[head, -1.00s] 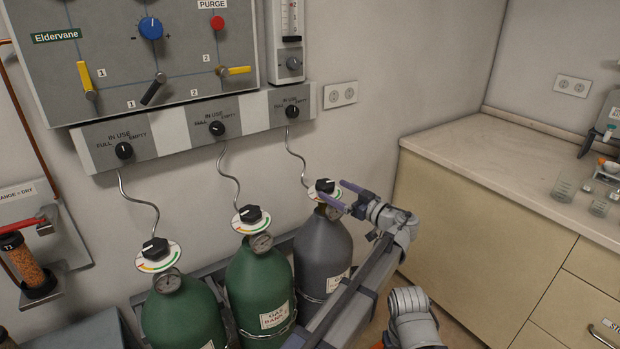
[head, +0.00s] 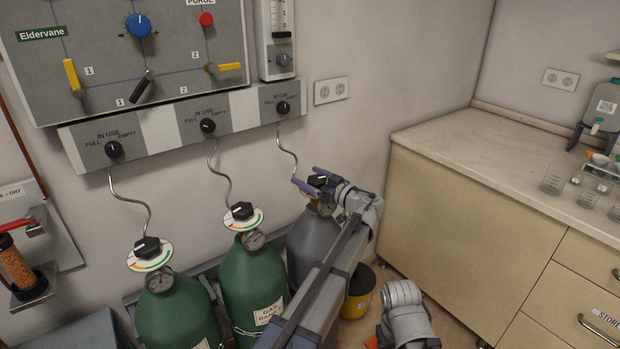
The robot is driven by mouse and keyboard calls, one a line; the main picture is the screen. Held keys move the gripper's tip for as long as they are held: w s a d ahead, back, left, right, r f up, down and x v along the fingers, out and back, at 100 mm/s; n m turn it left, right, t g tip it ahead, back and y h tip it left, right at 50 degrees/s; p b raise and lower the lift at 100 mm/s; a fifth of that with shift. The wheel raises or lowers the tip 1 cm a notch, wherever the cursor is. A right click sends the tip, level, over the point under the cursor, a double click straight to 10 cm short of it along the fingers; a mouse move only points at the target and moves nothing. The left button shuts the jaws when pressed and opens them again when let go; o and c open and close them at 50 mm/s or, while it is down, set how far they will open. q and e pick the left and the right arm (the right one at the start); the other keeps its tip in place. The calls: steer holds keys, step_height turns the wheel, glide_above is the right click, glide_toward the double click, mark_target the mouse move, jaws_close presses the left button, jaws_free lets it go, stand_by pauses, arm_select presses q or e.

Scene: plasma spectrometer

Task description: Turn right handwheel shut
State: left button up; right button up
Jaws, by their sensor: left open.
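The right handwheel, a black knob (head: 317,181), sits on top of the grey gas cylinder (head: 305,245), the rightmost of three. My left gripper (head: 306,176) reaches it from the right. Its two purple fingers are open and lie on either side of the knob, one in front and one behind. I cannot tell whether they touch it. The gripper covers the dial below the knob, and my arm covers much of the cylinder. My right gripper is out of view.
Two green cylinders (head: 170,315) stand to the left, with black handwheels (head: 147,247) over coloured dials. A wall panel with selector knobs (head: 283,107) hangs above, with thin curled pipes running down. A counter (head: 460,140) stands right, and a yellow container (head: 358,295) is behind my arm.

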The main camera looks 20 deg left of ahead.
mark_target(322, 176)
arm_select(q)
steer(key=c, duration=1.3)
